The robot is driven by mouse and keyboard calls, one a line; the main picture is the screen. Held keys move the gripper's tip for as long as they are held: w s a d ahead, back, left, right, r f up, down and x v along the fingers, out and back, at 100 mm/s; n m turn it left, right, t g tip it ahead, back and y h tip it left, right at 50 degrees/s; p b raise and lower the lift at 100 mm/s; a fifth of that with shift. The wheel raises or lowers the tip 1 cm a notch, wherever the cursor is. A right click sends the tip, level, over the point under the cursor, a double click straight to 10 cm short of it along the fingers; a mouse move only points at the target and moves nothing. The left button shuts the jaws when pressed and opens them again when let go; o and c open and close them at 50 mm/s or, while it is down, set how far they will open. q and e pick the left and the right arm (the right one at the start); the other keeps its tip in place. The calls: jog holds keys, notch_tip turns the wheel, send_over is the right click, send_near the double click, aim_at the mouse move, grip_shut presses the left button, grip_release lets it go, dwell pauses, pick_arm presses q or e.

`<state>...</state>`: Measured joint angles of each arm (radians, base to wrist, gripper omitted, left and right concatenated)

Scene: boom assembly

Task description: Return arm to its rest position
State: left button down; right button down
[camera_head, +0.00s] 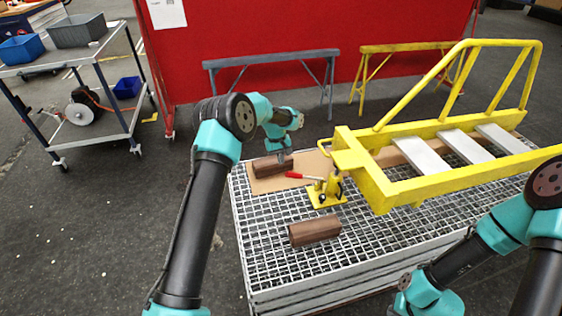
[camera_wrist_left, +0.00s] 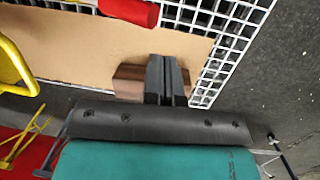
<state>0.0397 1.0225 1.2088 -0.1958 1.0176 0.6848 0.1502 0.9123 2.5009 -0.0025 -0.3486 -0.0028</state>
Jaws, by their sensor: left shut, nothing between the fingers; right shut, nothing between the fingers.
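My left gripper (camera_head: 281,156) is over the far left part of the grating table, just above a brown wooden block (camera_head: 268,170) lying on a cardboard sheet. In the left wrist view its dark fingers (camera_wrist_left: 167,80) are closed together with nothing between them. The block (camera_wrist_left: 128,82) shows on both sides of the fingers there; whether they touch it I cannot tell. Teal links of my right arm come in at the lower right of the head view; the right fingers are out of frame.
A yellow jack (camera_head: 329,193) with a red handle (camera_head: 303,176) stands right of the left gripper. A second brown block (camera_head: 315,230) lies nearer on the grating table (camera_head: 275,265). A yellow boom frame (camera_head: 375,183) spans the right side. A trestle and red panel stand behind.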

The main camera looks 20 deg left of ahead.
dwell(0.7)
pick_arm(q)
jog(key=s+d+f+m+t, duration=0.1)
jog(key=s+f, duration=0.3)
jog(key=s, duration=0.3)
jog(key=s+d+f+t+h, duration=0.15)
jog(key=s+f, duration=0.25)
jog(key=s, duration=0.4)
jog(key=s+f+m+t, duration=0.1)
jog(key=s+f+t, duration=0.1)
jog(key=s+f, duration=0.35)
jog(key=s+d+m, duration=0.1)
jog(key=s, duration=0.5)
jog(key=s+d+m+g, duration=0.1)
jog(key=s, duration=0.5)
jog(key=s+d+m+g, duration=0.1)
jog(key=s, duration=0.5)
jog(key=shift+s+r+g, duration=0.2)
jog(key=shift+s+g, duration=0.05)
jog(key=shift+s, duration=0.1)
